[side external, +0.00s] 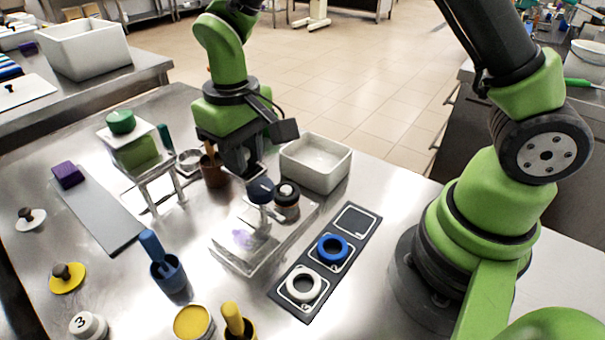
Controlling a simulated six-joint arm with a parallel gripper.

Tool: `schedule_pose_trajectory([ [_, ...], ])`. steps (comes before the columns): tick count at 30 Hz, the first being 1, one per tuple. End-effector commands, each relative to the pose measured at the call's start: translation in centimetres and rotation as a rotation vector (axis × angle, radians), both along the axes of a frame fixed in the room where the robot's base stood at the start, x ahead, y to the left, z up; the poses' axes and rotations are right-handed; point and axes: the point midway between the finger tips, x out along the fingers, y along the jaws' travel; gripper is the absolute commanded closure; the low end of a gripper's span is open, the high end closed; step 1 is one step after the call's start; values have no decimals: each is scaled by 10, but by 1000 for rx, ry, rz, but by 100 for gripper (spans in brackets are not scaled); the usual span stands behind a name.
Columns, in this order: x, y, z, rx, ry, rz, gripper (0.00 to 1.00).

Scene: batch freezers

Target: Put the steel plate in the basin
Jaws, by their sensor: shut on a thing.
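My gripper (240,160) is at the back middle of the steel table, just left of the basin. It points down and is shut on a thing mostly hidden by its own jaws. A dark, shiny edge under the jaws looks like the steel plate (246,172), but its outline is unclear. The basin (317,165) is a white, open rectangular tub with a bare floor. It stands on the table right of the gripper, apart from it.
A brown cup (212,172) stands close left of the gripper, beside a small metal ring (190,160). A stand with a green block (137,153) is farther left. A clear raised plate (238,262) and a dark strip with rings (313,258) are in front.

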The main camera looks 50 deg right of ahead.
Motion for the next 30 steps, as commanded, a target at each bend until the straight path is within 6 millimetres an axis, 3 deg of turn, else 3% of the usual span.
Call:
schedule_pose_trajectory([
  [1, 6, -23, -4, -1, 2, -16, 100],
  [6, 15, -97, -15, 1, 2, -16, 100],
  [9, 12, -136, -22, 3, 2, -14, 100],
  [13, 6, -172, -27, 3, 1, -9, 100],
  [18, 0, -193, -37, 4, 3, -2, 100],
  [24, -1, -194, -73, 4, 5, 1, 100],
  [30, 0, -194, -95, 3, 2, 0, 100],
])
